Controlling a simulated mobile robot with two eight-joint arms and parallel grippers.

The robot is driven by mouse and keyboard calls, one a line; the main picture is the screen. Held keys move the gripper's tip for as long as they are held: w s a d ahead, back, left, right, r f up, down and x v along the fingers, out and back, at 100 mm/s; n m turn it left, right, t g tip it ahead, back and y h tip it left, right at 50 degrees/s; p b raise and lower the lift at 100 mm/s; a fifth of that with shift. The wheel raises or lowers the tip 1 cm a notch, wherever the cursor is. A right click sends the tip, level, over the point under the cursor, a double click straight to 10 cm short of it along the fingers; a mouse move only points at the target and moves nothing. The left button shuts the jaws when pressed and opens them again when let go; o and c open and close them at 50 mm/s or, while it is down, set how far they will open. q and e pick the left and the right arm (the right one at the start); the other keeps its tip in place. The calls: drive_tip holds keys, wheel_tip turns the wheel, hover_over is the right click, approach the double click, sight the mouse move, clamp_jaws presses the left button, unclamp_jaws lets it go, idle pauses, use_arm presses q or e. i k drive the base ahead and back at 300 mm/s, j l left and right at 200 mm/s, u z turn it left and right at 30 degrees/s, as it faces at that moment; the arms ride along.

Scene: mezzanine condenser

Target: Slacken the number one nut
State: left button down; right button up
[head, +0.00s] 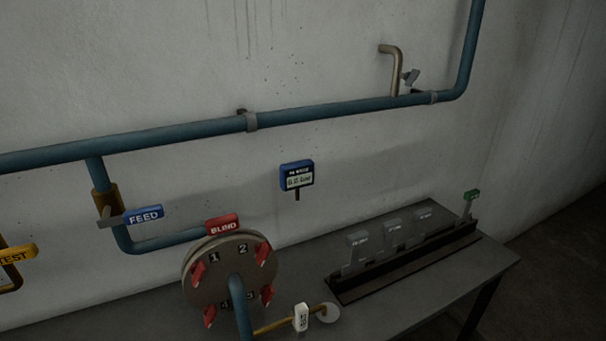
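A round grey flange (230,263) stands at the end of the blue pipe, low in the head view. Its face carries red winged nuts around the rim and black number plates. The plate marked 1 (214,258) is at upper left, and the red number one nut (198,273) sits just left of it. The number two nut (263,253) is at upper right beside plate 2 (243,250). A red BLIND tag (222,224) is on top of the flange. Neither gripper is in view.
A blue FEED handle (144,215) and yellow TEST handle (18,254) are at left. A grey bench (440,224) holds a rack of grey tags at right. A brass branch with a white tag (301,317) projects low in front. A blue gauge (297,176) is above.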

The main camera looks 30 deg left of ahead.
sight(198, 269)
drive_tip(key=u, duration=1.55)
